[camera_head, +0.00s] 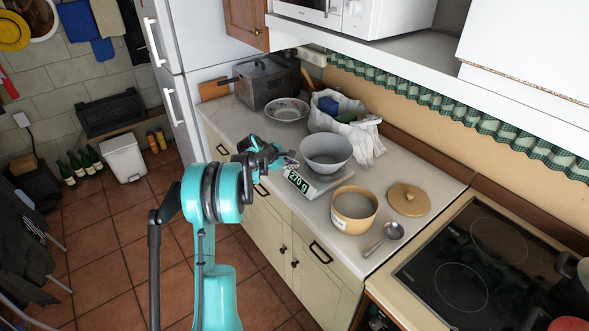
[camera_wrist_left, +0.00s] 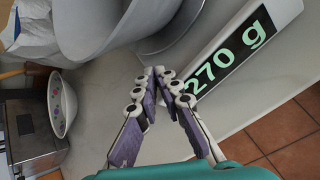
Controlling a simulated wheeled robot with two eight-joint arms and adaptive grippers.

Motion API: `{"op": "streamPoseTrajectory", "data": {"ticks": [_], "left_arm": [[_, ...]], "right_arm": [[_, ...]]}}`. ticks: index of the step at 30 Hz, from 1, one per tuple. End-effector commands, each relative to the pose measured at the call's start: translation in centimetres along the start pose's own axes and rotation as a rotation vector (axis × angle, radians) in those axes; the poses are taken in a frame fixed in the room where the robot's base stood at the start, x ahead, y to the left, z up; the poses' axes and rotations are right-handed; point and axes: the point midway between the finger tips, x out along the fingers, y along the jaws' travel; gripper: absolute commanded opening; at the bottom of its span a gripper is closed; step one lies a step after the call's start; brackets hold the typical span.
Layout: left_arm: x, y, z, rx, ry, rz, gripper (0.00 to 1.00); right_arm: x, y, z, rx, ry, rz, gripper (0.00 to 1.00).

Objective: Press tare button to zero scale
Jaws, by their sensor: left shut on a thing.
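The kitchen scale (camera_head: 322,187) stands near the counter's front edge, and its display (camera_head: 297,181) reads "270 g". The same reading shows large in the left wrist view (camera_wrist_left: 231,54). A grey bowl (camera_head: 327,149) sits on the scale. I cannot make out the tare button in either view. My left gripper (camera_head: 291,158) is at the scale's left end, beside the bowl. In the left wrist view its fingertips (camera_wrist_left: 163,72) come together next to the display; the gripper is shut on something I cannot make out. My right gripper is not in view.
A tan pot (camera_head: 354,209), a lid (camera_head: 408,199) and a metal ladle (camera_head: 387,236) lie right of the scale. A white bag (camera_head: 352,129), a patterned bowl (camera_head: 287,109) and a grey cooking pot (camera_head: 266,83) stand behind. A cooktop (camera_head: 466,262) is at the right.

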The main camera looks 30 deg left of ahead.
Motion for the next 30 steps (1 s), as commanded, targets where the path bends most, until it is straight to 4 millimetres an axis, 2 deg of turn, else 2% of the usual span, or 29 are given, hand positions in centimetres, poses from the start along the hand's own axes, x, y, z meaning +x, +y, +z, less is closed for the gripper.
{"op": "streamPoseTrajectory", "data": {"ticks": [1, 8, 20, 30], "left_arm": [[-0.1, -0.1, -0.4, 0.002, 0.009, -0.007, 0.0], [-0.9, 0.8, 0.1, 0.002, 0.008, -0.003, 0.0], [-1.2, 1.0, 0.4, 0.001, 0.005, -0.001, 0.0], [-3.4, 2.6, 2.0, 0.001, 0.004, 0.0, 0.0]], "right_arm": [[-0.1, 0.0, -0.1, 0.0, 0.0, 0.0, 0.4], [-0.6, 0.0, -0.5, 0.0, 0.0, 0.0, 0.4], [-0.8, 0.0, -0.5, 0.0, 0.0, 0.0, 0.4], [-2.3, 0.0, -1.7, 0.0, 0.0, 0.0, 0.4]]}}
